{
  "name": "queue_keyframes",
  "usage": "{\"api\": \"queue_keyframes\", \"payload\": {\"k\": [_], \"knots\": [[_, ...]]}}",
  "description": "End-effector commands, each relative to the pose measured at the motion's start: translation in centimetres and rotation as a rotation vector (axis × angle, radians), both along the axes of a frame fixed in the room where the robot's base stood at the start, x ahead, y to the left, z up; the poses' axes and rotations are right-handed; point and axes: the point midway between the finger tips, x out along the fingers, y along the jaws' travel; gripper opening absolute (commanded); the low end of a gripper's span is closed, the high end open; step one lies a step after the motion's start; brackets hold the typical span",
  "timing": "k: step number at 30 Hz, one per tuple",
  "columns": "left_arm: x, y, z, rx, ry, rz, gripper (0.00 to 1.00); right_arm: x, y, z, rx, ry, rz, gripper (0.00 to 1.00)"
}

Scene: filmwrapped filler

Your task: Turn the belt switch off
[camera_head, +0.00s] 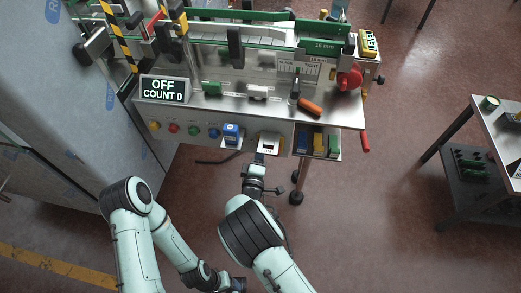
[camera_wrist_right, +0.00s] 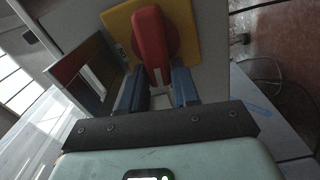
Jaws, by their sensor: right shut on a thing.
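The belt switch shows in the right wrist view as a red knob (camera_wrist_right: 151,45) on a yellow plate (camera_wrist_right: 207,28). In the head view, a pale switch unit (camera_head: 270,142) sits on the front panel of the machine, with the knob mostly hidden. My right gripper (camera_head: 260,159) is at this unit; in the right wrist view its blue fingers (camera_wrist_right: 157,88) are shut on the lower end of the red knob. The display (camera_head: 163,90) reads OFF and COUNT 0. My left gripper (camera_head: 236,284) is low at the bottom edge, away from the machine, its fingers unclear.
Several coloured buttons (camera_head: 184,129) and a blue unit (camera_head: 232,132) line the panel left of the switch. A bin of coloured blocks (camera_head: 319,142) and a red handle (camera_head: 365,142) are to the right. A grey cabinet (camera_head: 50,110) stands left; a side table (camera_head: 490,118) stands far right.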

Motion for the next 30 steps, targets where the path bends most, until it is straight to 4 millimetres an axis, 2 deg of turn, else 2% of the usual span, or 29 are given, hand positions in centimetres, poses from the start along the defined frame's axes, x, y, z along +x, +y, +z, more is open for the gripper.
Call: {"api": "queue_keyframes", "payload": {"k": [9, 26, 27, 29, 30], "knots": [[0.10, -0.01, 0.32, -0.001, -0.002, 0.000, 0.70, -0.04, 0.04, -0.43, -0.134, 0.018, 0.000, 0.00], [0.10, -0.01, 0.36, -0.001, -0.002, 0.000, 0.70, -0.06, 0.00, -0.59, -0.165, 0.022, -0.001, 0.00], [0.10, -0.01, 0.36, -0.001, -0.002, 0.000, 0.70, -0.06, 0.00, -0.59, -0.165, 0.022, -0.001, 0.34], [0.10, -0.01, 0.36, -0.001, -0.002, 0.000, 0.70, -0.05, 0.00, -0.59, -0.165, 0.022, -0.001, 0.51], [0.10, -0.01, 0.36, -0.001, -0.002, 0.000, 0.70, -0.05, 0.01, -0.58, -0.165, 0.022, -0.001, 0.51]]}}
